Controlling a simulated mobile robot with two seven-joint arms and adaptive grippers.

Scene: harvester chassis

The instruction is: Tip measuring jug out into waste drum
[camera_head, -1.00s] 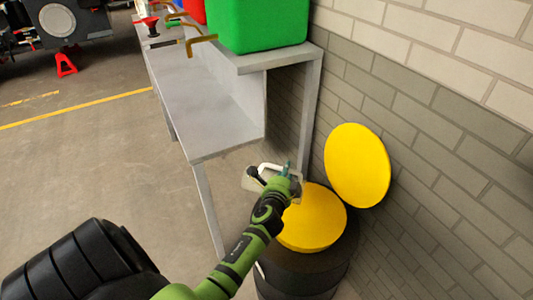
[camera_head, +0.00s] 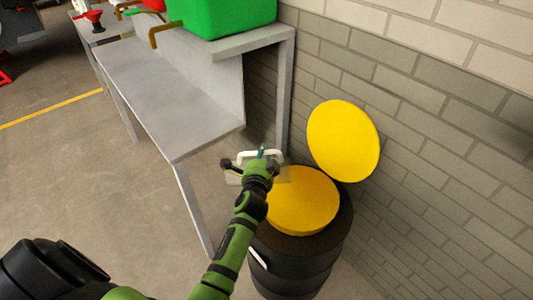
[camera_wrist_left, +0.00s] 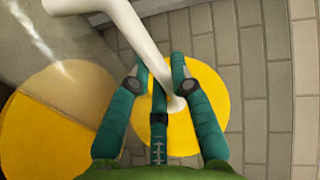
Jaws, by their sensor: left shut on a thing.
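My left gripper (camera_head: 262,156) is shut on the white handle of the measuring jug (camera_head: 240,166), which is partly hidden behind my gripper and wrist. In the left wrist view, the white handle of the jug (camera_wrist_left: 140,40) runs between the fingers of my left gripper (camera_wrist_left: 163,75), and the clear body lies at upper left. The jug is by the left rim of the waste drum's yellow top (camera_head: 305,205); I cannot tell how far it is tilted or what it holds. The black waste drum (camera_head: 300,268) stands below, its round yellow lid (camera_head: 343,140) raised. My right gripper is not in view.
A grey metal bench (camera_head: 165,95) stands left of the drum, with a green bin (camera_head: 225,15) on its raised shelf. A brick wall (camera_head: 420,130) is close behind the drum and lid. Open floor (camera_head: 100,170) lies to the left.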

